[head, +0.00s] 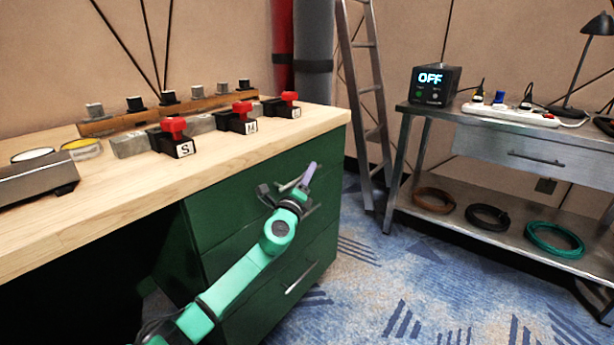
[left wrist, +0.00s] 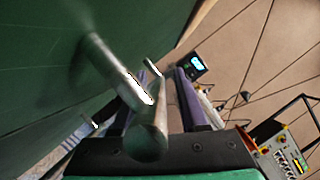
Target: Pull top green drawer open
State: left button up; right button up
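The green drawer unit stands under the wooden workbench in the head view, and its top drawer (head: 226,216) looks flush with the unit. My left gripper (head: 287,188) is at the front of this drawer, over its metal handle. In the left wrist view the handle (left wrist: 115,70) stands out from the green front (left wrist: 45,60), and its bar lies between my left gripper's two fingers (left wrist: 155,95). The fingers are apart, and I see no clear grip on the bar. The gripper and arm partly hide the handle in the head view. My right gripper is out of view.
A lower drawer has its own handle (head: 302,278). The workbench top (head: 110,195) carries red-topped switch blocks marked S, M and L. A metal bench (head: 490,222) and a ladder (head: 370,90) stand to the right. Blue carpet (head: 390,290) before the drawers is clear.

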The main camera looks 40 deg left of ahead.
pick_arm(q)
grip_shut()
dwell(1.2)
